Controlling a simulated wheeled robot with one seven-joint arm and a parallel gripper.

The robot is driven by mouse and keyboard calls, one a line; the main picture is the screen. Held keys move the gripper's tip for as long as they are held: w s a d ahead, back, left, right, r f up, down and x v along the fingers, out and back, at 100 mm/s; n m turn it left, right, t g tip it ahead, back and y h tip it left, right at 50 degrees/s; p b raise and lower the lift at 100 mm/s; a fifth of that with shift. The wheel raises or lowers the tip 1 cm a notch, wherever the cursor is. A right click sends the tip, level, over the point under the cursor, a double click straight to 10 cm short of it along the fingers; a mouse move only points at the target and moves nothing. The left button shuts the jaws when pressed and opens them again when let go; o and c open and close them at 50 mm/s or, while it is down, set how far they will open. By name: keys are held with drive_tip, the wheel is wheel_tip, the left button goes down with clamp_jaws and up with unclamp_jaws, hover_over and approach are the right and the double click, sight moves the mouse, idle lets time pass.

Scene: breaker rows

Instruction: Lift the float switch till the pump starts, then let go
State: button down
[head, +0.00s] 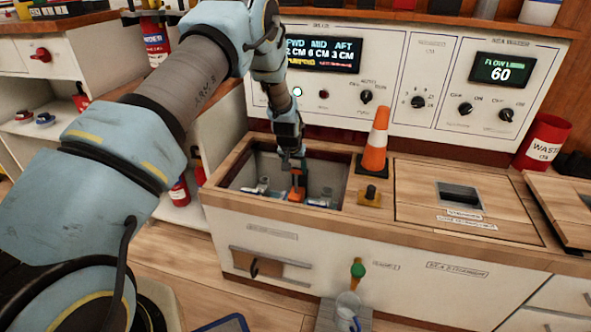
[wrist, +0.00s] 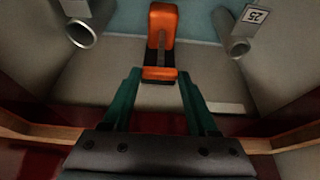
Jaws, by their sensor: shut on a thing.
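The orange float switch (head: 298,183) is down in the open bilge well (head: 237,181) in the counter. In the wrist view it is an orange arm (wrist: 162,28) with a dark slot and a lower orange end. My gripper (head: 297,160) reaches into the well from above and is shut on the switch; its two green fingers (wrist: 160,75) flank the lower end. The bilge panel display (head: 318,54) reads FWD 2, MID 6, AFT 3 CM, with a small blurred yellow line below. A lamp (head: 297,91) under it glows pale green; the lamp beside it is dark red.
Grey pipe ends (wrist: 82,33) flank the switch; the right one (wrist: 237,45) has a tag reading 25. An orange cone (head: 376,142) and a brass valve (head: 370,195) stand right of the well. A closed hatch (head: 420,190) lies further right.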

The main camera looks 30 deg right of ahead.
drive_tip(key=shift+c, duration=0.8)
unclamp_jaws()
drive_tip(key=p+v, duration=0.2)
drive_tip(key=v, duration=0.8)
drive_tip(key=shift+r, duration=0.35)
